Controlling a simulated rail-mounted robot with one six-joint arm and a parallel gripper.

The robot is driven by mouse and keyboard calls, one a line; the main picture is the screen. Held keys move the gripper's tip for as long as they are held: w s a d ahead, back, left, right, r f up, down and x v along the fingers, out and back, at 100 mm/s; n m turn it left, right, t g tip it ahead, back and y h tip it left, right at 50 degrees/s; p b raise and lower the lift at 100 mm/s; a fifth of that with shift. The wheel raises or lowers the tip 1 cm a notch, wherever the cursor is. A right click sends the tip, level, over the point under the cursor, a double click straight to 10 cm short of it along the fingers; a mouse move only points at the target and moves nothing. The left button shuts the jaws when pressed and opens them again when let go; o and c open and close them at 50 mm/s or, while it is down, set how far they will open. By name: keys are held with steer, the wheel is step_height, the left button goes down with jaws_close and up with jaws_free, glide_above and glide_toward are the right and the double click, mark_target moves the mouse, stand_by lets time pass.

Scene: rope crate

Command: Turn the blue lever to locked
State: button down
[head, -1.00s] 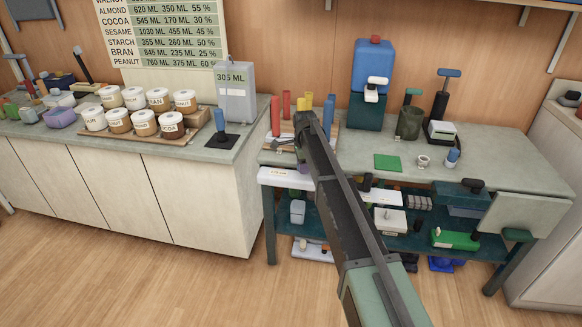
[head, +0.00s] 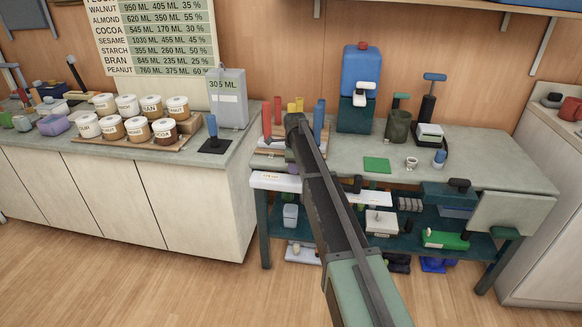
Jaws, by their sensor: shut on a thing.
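A blue lever (head: 213,125) stands upright on a flat black plate at the right end of the left counter. My gripper (head: 276,142) is at the left end of the green-grey workbench, beside a stand of coloured pegs, apart from this lever and to its right. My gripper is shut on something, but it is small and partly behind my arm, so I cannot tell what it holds. Blue pegs (head: 319,118) show just right of my arm, and red pegs (head: 267,118) just left of it. I see no mark for locked at the lever.
A tray of labelled jars (head: 133,143) and a grey container (head: 229,108) stand near the lever. A blue jug (head: 361,74), a dark green cup (head: 398,127) and a green pad (head: 376,164) are on the workbench (head: 480,150). The lower shelf is crowded.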

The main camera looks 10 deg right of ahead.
steer(key=c, duration=0.8)
jaws_free()
steer(key=shift+c, duration=0.2)
steer(key=shift+r, duration=0.1)
step_height(320, 180, up, 11)
steer(key=p, duration=1.1)
steer(key=shift+f, duration=0.2)
